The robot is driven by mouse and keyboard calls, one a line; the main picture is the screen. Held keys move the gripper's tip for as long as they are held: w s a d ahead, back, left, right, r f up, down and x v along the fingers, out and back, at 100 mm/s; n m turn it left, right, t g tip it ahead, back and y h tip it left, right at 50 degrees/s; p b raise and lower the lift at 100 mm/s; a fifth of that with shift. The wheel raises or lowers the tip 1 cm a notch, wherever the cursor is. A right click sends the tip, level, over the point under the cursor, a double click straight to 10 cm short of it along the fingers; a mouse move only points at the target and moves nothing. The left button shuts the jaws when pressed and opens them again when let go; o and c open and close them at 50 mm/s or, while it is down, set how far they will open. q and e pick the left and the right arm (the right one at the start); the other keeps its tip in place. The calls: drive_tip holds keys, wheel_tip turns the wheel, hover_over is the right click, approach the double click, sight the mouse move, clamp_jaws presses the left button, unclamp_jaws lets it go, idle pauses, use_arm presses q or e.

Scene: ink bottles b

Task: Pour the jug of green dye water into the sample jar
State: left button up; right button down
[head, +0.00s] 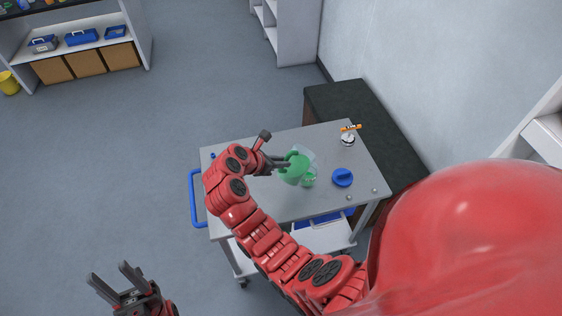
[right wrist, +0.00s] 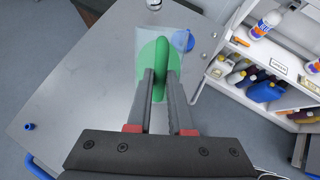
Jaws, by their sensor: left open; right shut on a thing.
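My right gripper (head: 282,164) is shut on the handle of the jug (head: 293,171), above the grey cart top. The jug is see-through with green inside and looks tilted. In the right wrist view the green handle (right wrist: 160,72) stands between the two fingers, in front of the clear jug body. A small clear vessel with green in it (head: 309,181) shows just below and right of the jug, partly covered by it; it looks like the sample jar, but I cannot tell for sure. My left gripper (head: 128,283) is open and empty, low at the left, away from the cart.
The grey cart (head: 240,205) carries a blue round lid-like thing (head: 343,177) right of the jug and a small jar-like thing (head: 348,140) with an orange item at its back right. A dark bench (head: 350,100) stands behind the cart. The cart's left part is mostly clear.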

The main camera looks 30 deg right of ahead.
drive_tip(key=shift+w+d+r+y, duration=0.1)
drive_tip(key=shift+d+r+y, duration=0.3)
drive_tip(key=shift+y, duration=0.3)
drive_tip(key=shift+w+d, duration=0.1)
drive_tip(key=shift+d, duration=0.1)
idle(1.5)
drive_tip(key=shift+d+r+g+y, duration=0.1)
drive_tip(key=shift+d+g+y, duration=0.25)
drive_tip(key=shift+y, duration=0.25)
idle(3.7)
drive_tip(key=shift+w+d+y, duration=0.1)
drive_tip(key=shift+d+y, duration=0.1)
drive_tip(key=shift+y, duration=0.1)
drive_tip(key=shift+d+r, duration=0.1)
drive_tip(key=shift+d, duration=0.05)
idle(0.9)
